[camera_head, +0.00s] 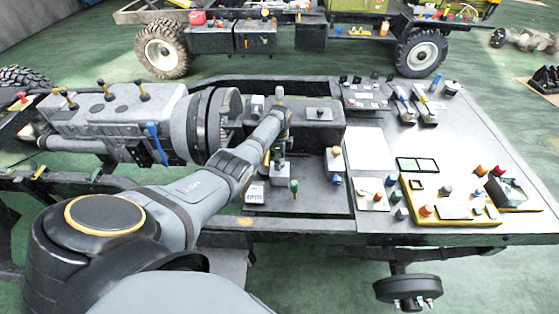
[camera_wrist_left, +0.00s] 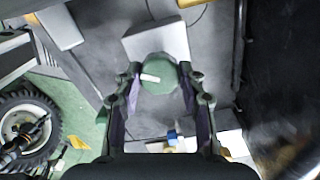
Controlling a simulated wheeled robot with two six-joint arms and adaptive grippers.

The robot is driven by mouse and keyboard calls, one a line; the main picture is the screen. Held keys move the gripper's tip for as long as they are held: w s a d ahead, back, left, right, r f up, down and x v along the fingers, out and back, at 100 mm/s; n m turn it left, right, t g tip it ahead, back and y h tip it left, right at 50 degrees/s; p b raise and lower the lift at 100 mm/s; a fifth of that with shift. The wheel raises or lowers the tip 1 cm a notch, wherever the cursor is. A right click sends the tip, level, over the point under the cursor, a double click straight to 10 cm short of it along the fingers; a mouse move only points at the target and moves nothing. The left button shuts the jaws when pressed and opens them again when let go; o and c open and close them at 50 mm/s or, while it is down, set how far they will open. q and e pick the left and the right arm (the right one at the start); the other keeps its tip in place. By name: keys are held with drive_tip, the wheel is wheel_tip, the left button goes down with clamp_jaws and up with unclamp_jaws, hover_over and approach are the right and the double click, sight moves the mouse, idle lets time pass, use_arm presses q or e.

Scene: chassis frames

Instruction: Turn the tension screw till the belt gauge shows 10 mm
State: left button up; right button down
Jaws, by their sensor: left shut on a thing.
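A round green knob (camera_wrist_left: 160,75) with a white line across its top shows in the left wrist view, in front of a pale plate (camera_wrist_left: 150,38). It looks like the tension screw's head. My left gripper (camera_wrist_left: 160,80) has a finger on each side of the knob and is shut on it. In the head view my left gripper (camera_head: 279,165) points down at the bench, and its fingertips are hard to make out. A small white block with dark markings (camera_head: 255,193) stands beside it; it may be the belt gauge, but I cannot read any value. My right gripper is not in view.
A green-topped post (camera_head: 294,187) stands close to the gripper's right. A grey motor housing (camera_head: 112,120) with a blue lever (camera_head: 157,143) lies left. A yellow-edged tray (camera_head: 450,219) with small parts stands right. A pale sheet (camera_head: 368,149) lies bare between.

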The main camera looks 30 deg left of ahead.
use_arm(q)
drive_tip(key=shift+w, duration=0.1)
idle(0.3)
drive_tip(key=o, duration=1.2)
drive_tip(key=shift+r, duration=0.1)
wheel_tip(320, 180, up, 12)
drive_tip(key=shift+f, duration=0.1)
